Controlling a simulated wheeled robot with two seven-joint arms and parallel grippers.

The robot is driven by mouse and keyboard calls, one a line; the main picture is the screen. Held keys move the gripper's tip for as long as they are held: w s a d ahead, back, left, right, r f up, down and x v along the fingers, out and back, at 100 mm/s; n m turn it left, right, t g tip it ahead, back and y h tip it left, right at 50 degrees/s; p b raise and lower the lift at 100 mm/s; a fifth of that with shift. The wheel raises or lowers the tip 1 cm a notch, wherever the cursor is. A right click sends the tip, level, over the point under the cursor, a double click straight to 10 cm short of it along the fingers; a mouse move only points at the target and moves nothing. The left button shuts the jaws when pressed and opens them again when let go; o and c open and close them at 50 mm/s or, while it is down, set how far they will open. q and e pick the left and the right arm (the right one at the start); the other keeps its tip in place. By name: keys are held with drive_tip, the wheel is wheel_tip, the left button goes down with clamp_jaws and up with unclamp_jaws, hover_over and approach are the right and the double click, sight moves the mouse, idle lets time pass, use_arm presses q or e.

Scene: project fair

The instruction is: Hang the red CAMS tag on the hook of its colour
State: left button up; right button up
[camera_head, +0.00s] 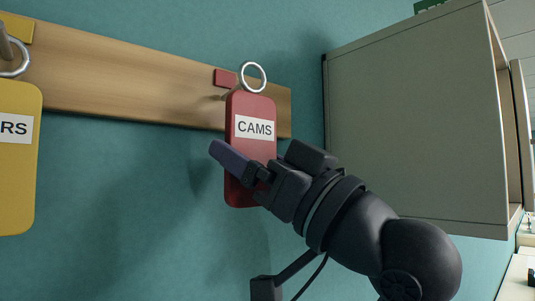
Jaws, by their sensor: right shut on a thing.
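The red CAMS tag (262,107) hangs upright in front of the wooden rail, its white label facing me. Its metal ring (253,77) stands up from its top edge. My right gripper (238,162) comes in from the lower right and is shut on the lower part of the tag. A small red marker (224,77) sits on the rail just left of the ring. The hook by this marker is mostly hidden behind the tag and ring; I cannot tell whether the ring is around it. My left gripper is not in view.
The wooden rail (130,75) runs across the teal wall (120,190). A yellow tag (15,185) hangs at the far left by its ring (17,60), below a yellow marker (17,28). A grey cabinet (415,110) stands out close on the right.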

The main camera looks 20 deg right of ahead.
drive_tip(key=shift+w+a+f, duration=0.2)
drive_tip(key=shift+w+a, duration=0.05)
drive_tip(key=shift+w, duration=0.4)
drive_tip(key=shift+w+a+f, duration=0.2)
drive_tip(key=shift+w, duration=0.45)
drive_tip(key=shift+w+a+f, duration=0.2)
drive_tip(key=shift+w+a, duration=0.05)
drive_tip(key=shift+w, duration=0.4)
